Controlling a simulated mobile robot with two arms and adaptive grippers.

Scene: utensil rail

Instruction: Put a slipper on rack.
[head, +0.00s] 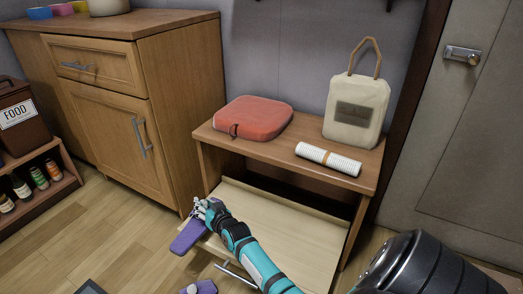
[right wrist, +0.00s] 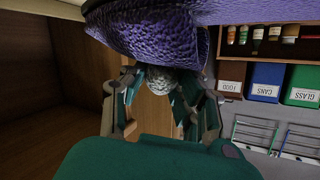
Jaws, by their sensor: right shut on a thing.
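A purple slipper (head: 188,237) is held at the left front corner of the low wooden rack (head: 275,222), over or beside its pale lower board. My right gripper (head: 205,211) is shut on one end of this slipper. In the right wrist view the slipper (right wrist: 150,28) fills the top, with the fingers (right wrist: 165,95) at its near end. Whether the slipper touches the board is unclear. A second purple slipper (head: 200,287) lies at the bottom edge of the head view, partly cut off. My left gripper is not in view.
On the rack's top are a red cushion-like case (head: 252,117), a white roll (head: 328,158) and a cream bag (head: 356,108). A wooden cabinet (head: 145,110) stands close on the left, a door (head: 470,140) on the right. Floor (head: 120,225) in front of the cabinet is clear.

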